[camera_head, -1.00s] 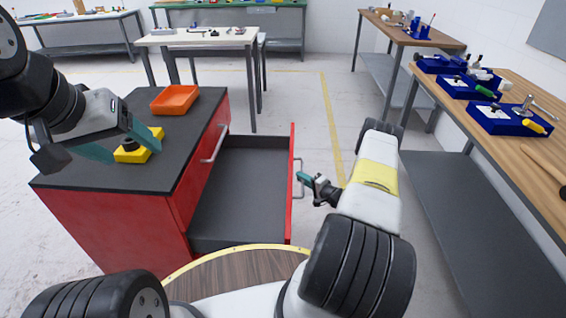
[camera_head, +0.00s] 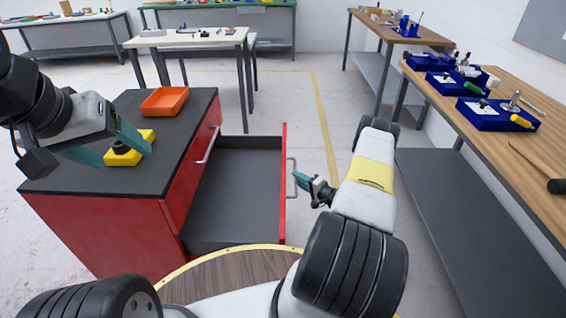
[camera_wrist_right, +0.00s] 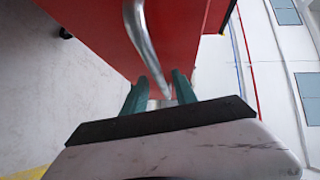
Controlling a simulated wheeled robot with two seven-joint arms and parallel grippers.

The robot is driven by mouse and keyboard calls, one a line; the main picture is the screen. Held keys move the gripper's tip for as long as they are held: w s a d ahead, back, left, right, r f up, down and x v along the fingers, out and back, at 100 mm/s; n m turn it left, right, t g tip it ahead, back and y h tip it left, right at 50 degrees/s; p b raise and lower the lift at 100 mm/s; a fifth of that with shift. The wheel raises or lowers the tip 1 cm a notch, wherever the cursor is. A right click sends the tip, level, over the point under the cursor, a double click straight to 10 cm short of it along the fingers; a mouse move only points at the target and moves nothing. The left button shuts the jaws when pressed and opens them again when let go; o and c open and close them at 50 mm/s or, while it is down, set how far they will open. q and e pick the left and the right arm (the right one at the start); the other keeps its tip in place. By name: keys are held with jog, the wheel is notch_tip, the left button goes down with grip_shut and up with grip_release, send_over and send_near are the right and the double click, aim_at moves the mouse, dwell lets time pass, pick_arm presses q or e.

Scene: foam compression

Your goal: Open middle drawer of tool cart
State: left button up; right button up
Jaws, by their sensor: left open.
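The red tool cart (camera_head: 95,232) with a dark top stands at the left in the head view. Its middle drawer (camera_head: 235,190), below a closed upper drawer with its own handle (camera_head: 206,145), is pulled far out and looks empty. My right gripper (camera_head: 303,180) is at the metal handle (camera_head: 295,167) on the drawer's red front. In the right wrist view the handle (camera_wrist_right: 138,30) runs between the teal fingers (camera_wrist_right: 160,85), which appear closed on it. My left gripper (camera_head: 112,150) is open above the cart top, beside the yellow block.
An orange tray (camera_head: 164,101) and a yellow block with a black knob (camera_head: 129,148) lie on the cart top. A wooden workbench (camera_head: 475,110) with blue trays runs along the right. Grey floor lies between the drawer and this bench.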

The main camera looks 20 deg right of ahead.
jog(key=v, duration=0.5)
jog(key=shift+s+d, duration=0.15)
jog(key=shift+s, duration=0.15)
